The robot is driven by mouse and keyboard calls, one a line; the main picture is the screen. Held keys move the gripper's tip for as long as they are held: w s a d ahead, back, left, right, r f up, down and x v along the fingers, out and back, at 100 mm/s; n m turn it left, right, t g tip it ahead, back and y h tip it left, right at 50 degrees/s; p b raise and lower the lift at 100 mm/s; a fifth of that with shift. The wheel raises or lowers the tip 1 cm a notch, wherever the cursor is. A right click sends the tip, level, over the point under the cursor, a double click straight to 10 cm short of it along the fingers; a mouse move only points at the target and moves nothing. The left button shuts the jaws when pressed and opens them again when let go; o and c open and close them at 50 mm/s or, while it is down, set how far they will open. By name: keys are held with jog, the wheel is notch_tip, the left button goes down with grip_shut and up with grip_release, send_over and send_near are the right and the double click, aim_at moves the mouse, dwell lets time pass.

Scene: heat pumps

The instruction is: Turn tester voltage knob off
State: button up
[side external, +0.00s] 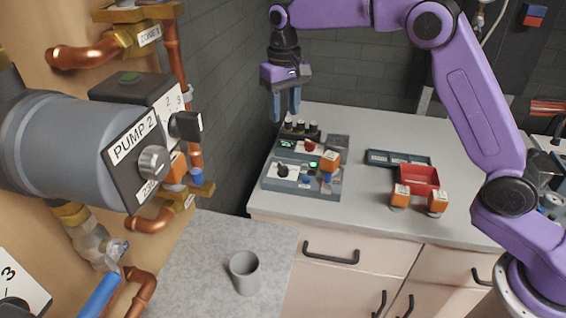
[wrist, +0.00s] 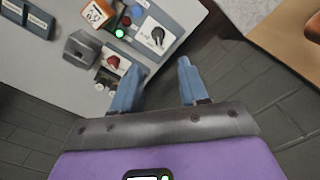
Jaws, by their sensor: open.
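The tester (side external: 300,188) is a grey panel unit on the counter, with a lit green light (side external: 313,164). It has a black knob (side external: 283,170) on a white plate and a red knob (side external: 309,145) behind it. The wrist view shows the black knob (wrist: 157,35) and the red knob (wrist: 112,62) too; the labels are too small to read, so I cannot tell which is the voltage knob. My gripper (side external: 285,110) is open and empty, pointing down above the tester's back left. In the wrist view, its blue fingers (wrist: 160,70) are apart, touching neither knob.
A red tray (side external: 418,178) with orange clamps stands farther right. Pump 2 (side external: 70,135) and copper pipes fill the left. A grey cup (side external: 244,272) stands in front. The brick wall (side external: 225,120) is close to my gripper.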

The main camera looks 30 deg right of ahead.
jog(key=w, duration=0.1)
send_near(283, 166)
jog(key=shift+m, duration=0.3)
notch_tip(283, 166, down, 9)
jog(key=shift+f, duration=0.1)
dwell(0.4)
grip_shut()
